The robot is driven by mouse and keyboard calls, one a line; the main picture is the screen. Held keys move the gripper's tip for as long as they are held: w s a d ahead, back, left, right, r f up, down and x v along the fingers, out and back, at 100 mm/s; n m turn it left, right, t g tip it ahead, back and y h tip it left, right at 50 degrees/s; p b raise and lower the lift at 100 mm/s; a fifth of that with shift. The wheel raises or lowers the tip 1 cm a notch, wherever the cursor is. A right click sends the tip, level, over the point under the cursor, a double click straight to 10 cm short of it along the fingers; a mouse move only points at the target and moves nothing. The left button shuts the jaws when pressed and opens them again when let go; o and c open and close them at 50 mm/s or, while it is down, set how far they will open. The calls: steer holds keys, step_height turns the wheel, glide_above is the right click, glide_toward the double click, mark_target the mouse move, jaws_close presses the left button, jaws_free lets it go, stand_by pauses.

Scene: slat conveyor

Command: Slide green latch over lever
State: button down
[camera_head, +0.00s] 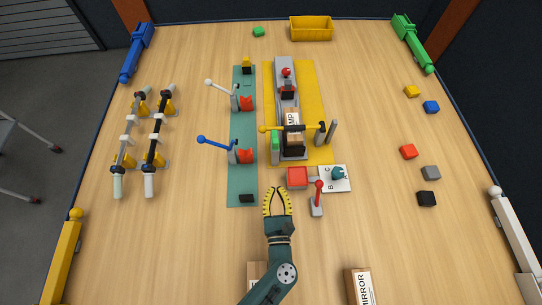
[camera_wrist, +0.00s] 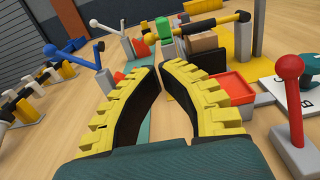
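The green latch (camera_head: 275,146) is an upright green piece at the left side of the slat conveyor, just below the lever bar in the head view. In the wrist view the green latch (camera_wrist: 164,32) shows near the bar's left part. The lever (camera_head: 292,128) is a dark bar with a yellow ball at its left end, lying across the conveyor; it also shows in the wrist view (camera_wrist: 215,24). I cannot tell whether latch and lever touch. My gripper (camera_head: 277,190) is open and empty, in front of the latch and apart from it. Its fingers (camera_wrist: 161,72) fill the wrist view.
A red tray (camera_head: 297,177) and a red-knobbed lever (camera_head: 318,197) stand right of my gripper. Blue-handled (camera_head: 217,145) and white-handled (camera_head: 222,87) clamps stand on the teal strip (camera_head: 243,185) at left. A boxed item (camera_head: 293,120) sits on the conveyor. Several small blocks lie far right.

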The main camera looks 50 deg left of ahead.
mark_target(273, 146)
steer(key=shift+w+a+r, duration=0.1)
steer(key=shift+r, duration=0.05)
steer(key=b+x, duration=0.1)
steer(key=x, duration=1.3)
steer(key=shift+b, duration=0.3)
